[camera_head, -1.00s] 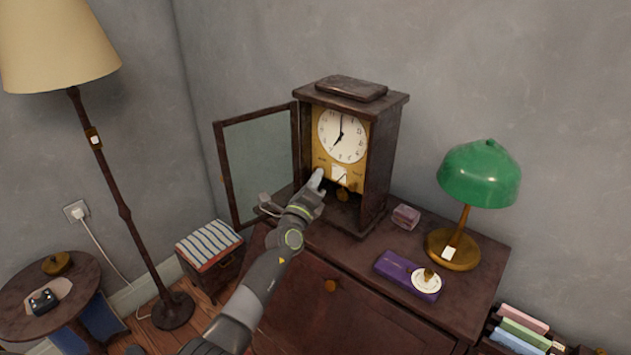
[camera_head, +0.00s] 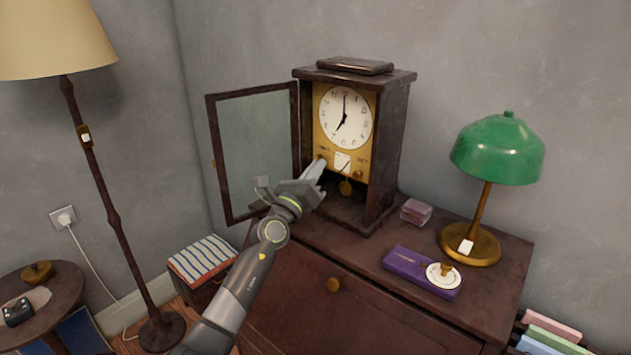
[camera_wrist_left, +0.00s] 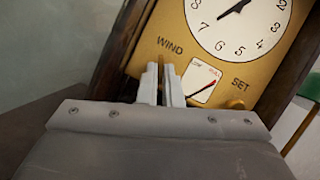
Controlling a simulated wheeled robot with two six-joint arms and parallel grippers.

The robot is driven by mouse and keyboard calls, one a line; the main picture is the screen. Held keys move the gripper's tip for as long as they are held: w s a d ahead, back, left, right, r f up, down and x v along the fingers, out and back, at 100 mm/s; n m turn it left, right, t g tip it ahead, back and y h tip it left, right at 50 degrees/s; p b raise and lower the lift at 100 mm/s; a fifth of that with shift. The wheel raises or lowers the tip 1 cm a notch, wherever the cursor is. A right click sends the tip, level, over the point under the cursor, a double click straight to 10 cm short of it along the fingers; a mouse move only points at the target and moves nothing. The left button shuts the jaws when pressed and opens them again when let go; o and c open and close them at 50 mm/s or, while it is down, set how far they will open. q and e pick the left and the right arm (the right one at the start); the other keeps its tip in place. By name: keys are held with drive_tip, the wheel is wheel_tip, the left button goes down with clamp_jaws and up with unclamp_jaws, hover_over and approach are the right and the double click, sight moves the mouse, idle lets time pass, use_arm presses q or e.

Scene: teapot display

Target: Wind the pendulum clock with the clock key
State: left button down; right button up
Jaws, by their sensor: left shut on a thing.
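The pendulum clock (camera_head: 348,150) stands on the cabinet with its glass door (camera_head: 253,150) swung open to the left. My left gripper (camera_head: 319,165) is at the lower left of the gold dial plate, beside the word WIND. In the left wrist view, its fingers (camera_wrist_left: 164,84) are shut on a thin brass piece, apparently the clock key (camera_wrist_left: 172,76), mostly hidden between them. A brass knob (camera_wrist_left: 235,104) sits below SET. The pendulum bob (camera_head: 346,188) hangs below the plate. My right gripper is out of view.
A green lamp (camera_head: 497,150), a purple box (camera_head: 407,265) with a white round piece on its end, and a small pinkish box (camera_head: 416,212) are right of the clock on the cabinet (camera_head: 480,290). A floor lamp (camera_head: 110,200) and striped stool (camera_head: 203,259) stand left.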

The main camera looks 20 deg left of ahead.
use_arm(q)
drive_tip(key=shift+f+m, duration=0.15)
drive_tip(key=shift+m, duration=0.25)
drive_tip(key=c, duration=1.6)
unclamp_jaws()
drive_tip(key=v, duration=1.7)
drive_tip(key=shift+s+a, duration=0.2)
drive_tip(key=shift+a, duration=0.05)
drive_tip(key=shift+o, duration=0.2)
